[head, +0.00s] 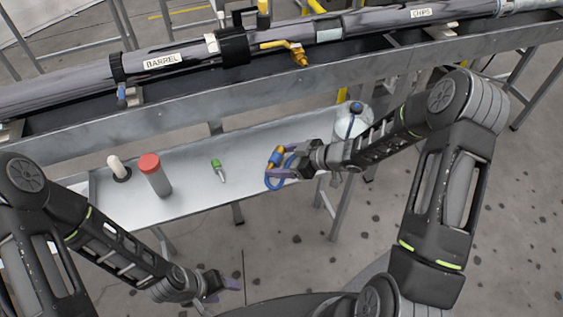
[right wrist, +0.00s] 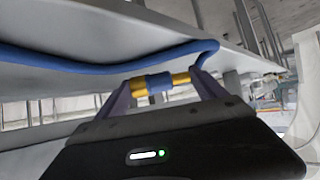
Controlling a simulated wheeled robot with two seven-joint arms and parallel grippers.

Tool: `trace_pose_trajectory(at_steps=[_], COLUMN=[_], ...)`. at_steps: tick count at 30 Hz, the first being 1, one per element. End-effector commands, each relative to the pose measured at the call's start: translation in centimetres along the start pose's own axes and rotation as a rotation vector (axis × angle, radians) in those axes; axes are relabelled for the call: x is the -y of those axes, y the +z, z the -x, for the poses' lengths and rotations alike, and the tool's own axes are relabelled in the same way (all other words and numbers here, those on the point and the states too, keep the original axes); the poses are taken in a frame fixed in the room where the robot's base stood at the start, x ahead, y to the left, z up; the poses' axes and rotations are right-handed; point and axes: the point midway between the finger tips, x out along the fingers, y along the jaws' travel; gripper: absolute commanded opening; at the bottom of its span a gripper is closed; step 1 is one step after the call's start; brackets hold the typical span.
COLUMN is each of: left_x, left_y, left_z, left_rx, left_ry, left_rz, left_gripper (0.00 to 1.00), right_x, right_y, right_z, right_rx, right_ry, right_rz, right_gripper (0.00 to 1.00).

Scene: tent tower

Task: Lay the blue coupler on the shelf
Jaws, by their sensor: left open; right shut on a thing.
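The blue coupler (head: 276,156), blue with brass-coloured ends and a blue hose looping from it, is in my right gripper (head: 284,166). In the right wrist view the jaws are shut across the coupler (right wrist: 158,83), gripping near its brass ends. The shelf (head: 243,170) is the long grey metal tray below the bench rail. In the head view the coupler appears over the right part of the shelf; whether it touches the metal is unclear. My left gripper (head: 226,287) is open and empty, in front of and below the shelf.
On the shelf stand a red-capped grey cylinder (head: 156,175), a white-topped item (head: 118,167) and a small green-handled tool (head: 217,170). A clear jug (head: 353,122) is at the right end. The barrel (head: 165,72) lies along the rail above. Bare shelf lies around the green-handled tool.

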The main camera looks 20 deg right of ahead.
Motion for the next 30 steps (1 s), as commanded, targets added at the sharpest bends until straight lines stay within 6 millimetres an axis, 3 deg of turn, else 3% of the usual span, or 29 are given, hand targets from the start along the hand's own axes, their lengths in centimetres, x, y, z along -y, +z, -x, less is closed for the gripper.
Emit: trace_pose_trajectory(at_steps=[26, 27, 30], left_x=[0.3, 0.3, 0.3], left_y=[0.0, 0.0, 0.0], left_z=[-0.8, -0.8, -0.9], left_rx=[-0.001, -0.001, -0.001], left_ry=[0.000, 0.000, 0.000], left_rz=[0.000, 0.000, 0.000], left_gripper=[0.54, 0.54, 0.54], right_x=[0.1, 0.1, 0.2], right_y=[2.1, 2.2, 2.4], right_z=[-1.3, -1.3, -1.3], right_rx=[0.008, 0.009, 0.011], right_ry=[0.000, -0.001, -0.002], right_rz=[-0.001, -0.002, -0.003], right_gripper=[0.35, 0.82, 0.90])
